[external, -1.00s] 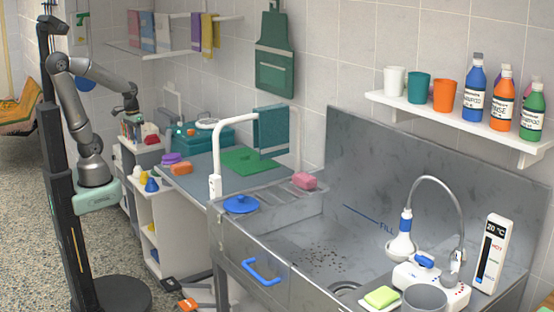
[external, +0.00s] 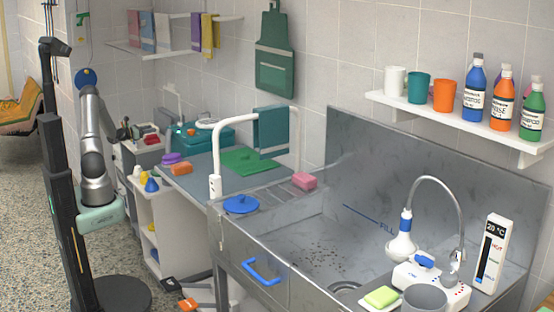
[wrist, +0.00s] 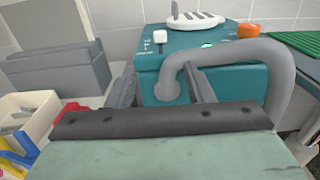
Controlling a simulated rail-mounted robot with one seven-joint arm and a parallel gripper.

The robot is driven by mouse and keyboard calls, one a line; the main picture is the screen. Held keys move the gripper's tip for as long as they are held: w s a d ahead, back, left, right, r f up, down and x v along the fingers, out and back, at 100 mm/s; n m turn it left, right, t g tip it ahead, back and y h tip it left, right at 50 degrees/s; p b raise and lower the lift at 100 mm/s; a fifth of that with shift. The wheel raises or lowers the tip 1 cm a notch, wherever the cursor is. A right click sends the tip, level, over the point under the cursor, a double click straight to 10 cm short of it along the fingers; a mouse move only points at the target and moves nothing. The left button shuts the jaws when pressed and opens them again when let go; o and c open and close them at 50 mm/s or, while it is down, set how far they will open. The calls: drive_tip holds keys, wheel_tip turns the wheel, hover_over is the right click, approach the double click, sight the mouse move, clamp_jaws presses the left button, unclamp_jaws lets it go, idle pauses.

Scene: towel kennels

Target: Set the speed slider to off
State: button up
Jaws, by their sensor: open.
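The teal machine (wrist: 222,82) fills the upper middle of the wrist view and shows small in the external view (external: 213,134). An orange knob (wrist: 249,31) sits farther right. My gripper (wrist: 165,88) is open and empty, below and short of the white knob, apart from it. In the external view my gripper (external: 128,131) is by the machine's left, partly hard to make out.
A thick grey hose (wrist: 235,48) arches across the machine's front, close to my right finger. A grey box (wrist: 55,75) stands at left, with a white bin (wrist: 28,115) of coloured items below. A green mat (external: 247,160) lies on the table right of the machine.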

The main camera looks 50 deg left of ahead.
sight(177, 127)
drive_tip(key=w, duration=0.5)
drive_tip(key=w+d+p, duration=0.1)
drive_tip(key=w, duration=0.5)
drive_tip(key=w+d, duration=0.1)
drive_tip(key=w, duration=0.5)
drive_tip(key=shift+w+d+p, duration=0.1)
drive_tip(key=shift+p, duration=0.3)
